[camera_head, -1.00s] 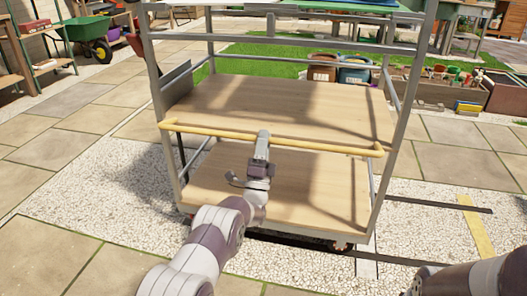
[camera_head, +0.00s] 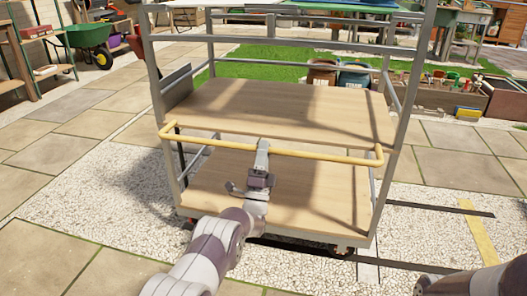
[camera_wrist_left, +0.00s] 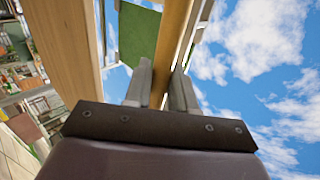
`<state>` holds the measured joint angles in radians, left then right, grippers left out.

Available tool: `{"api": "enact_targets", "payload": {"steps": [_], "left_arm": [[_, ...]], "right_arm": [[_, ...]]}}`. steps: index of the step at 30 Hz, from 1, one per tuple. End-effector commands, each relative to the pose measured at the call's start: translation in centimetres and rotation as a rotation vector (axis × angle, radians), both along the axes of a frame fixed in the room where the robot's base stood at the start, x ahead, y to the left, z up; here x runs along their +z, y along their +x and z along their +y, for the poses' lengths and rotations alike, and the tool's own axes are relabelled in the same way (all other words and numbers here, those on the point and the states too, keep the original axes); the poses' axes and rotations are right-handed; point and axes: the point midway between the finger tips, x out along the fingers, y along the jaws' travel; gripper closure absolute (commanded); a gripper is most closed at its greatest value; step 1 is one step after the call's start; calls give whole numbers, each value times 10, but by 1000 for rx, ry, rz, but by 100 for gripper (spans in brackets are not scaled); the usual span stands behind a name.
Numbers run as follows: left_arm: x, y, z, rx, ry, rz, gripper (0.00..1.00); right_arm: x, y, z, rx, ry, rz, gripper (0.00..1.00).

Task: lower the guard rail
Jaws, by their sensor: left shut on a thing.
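The guard rail (camera_head: 320,152) is a yellow bar with bent ends, across the front of a grey-framed trolley. It sits near the front edge of the upper wooden shelf (camera_head: 300,108). My left gripper (camera_head: 263,144) is shut on the rail near its middle. In the left wrist view the rail (camera_wrist_left: 174,40) runs between the two fingers (camera_wrist_left: 162,88).
The trolley's lower shelf (camera_head: 310,195) is bare and lies below the rail. Grey uprights (camera_head: 392,180) stand at both sides. A green wheelbarrow (camera_head: 90,38) stands far off at the left.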

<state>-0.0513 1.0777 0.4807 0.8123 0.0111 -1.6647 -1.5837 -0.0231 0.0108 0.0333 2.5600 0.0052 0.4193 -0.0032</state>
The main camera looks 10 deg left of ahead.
Motion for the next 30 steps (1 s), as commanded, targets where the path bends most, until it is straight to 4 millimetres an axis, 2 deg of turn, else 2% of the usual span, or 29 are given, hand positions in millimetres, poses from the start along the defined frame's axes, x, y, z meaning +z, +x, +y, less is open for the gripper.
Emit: {"api": "enact_targets", "payload": {"steps": [2,3,4,5,13,17,24,30], "left_arm": [[-1,2,0,1,0,9,100],[-1,2,0,1,0,9,69],[-1,2,0,1,0,10,59],[-1,2,0,1,0,9,57],[-1,1,0,1,-1,6,57],[-10,-9,1,0,0,9,57],[-59,-52,2,0,0,12,57],[-89,-75,2,0,0,7,57]], "right_arm": [[0,0,0,0,0,0,57],[0,0,0,0,0,0,57],[0,0,0,0,0,0,57],[0,0,0,0,0,0,57],[1,0,0,0,0,0,57],[13,0,0,0,0,0,57],[41,0,0,0,0,0,57],[50,0,0,0,0,0,57]]}}
